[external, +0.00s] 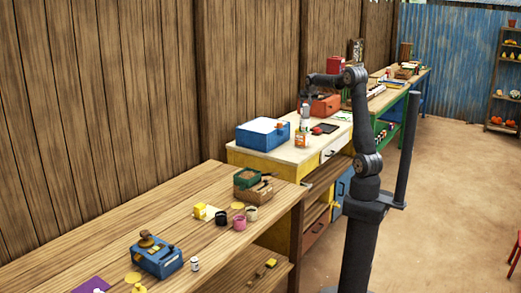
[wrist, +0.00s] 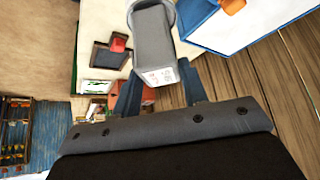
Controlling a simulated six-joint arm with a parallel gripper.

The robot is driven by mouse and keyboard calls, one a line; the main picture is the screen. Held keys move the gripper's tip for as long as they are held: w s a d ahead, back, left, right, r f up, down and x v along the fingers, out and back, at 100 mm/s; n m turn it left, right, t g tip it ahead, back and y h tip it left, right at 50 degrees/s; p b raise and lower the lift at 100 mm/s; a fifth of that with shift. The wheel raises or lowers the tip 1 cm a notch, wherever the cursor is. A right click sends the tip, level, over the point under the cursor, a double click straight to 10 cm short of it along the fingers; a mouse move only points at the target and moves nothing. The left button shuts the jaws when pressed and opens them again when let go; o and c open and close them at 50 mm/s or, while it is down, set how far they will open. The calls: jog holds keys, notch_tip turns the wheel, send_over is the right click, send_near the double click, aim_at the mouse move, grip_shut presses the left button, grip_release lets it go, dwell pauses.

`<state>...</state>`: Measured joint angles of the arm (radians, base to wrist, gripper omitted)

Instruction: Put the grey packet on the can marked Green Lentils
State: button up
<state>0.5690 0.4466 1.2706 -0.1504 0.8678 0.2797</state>
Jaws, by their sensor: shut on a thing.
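My gripper (wrist: 160,92) is shut on the grey packet (wrist: 152,48), which stands out between the two fingers in the wrist view. Small red and dark print shows on its near end, too small to read. In the external view my gripper (external: 305,97) points down over the front of the yellow counter, with the grey packet (external: 305,111) under it. A can with white and orange colouring (external: 300,141) stands on the counter below. Its marking cannot be read. Whether packet and can touch cannot be told. A rounded grey rim (wrist: 150,7) shows at the packet's far end.
A blue box with a white top (external: 263,133) stands left of the can. A dark tablet-like board (external: 327,129) with a red item (external: 317,131) lies to the right. An orange-red box (external: 321,106) is behind. The wooden table (external: 110,225) in front holds several small items.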

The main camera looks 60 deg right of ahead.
jog(key=o, duration=1.1)
jog(key=shift+f, duration=0.1)
jog(key=shift+c, duration=0.2)
jog(key=shift+a+r, duration=0.1)
jog(key=shift+r, duration=0.3)
jog(key=v, duration=1.1)
jog(key=shift+s+r, duration=0.15)
jog(key=shift+s, duration=0.05)
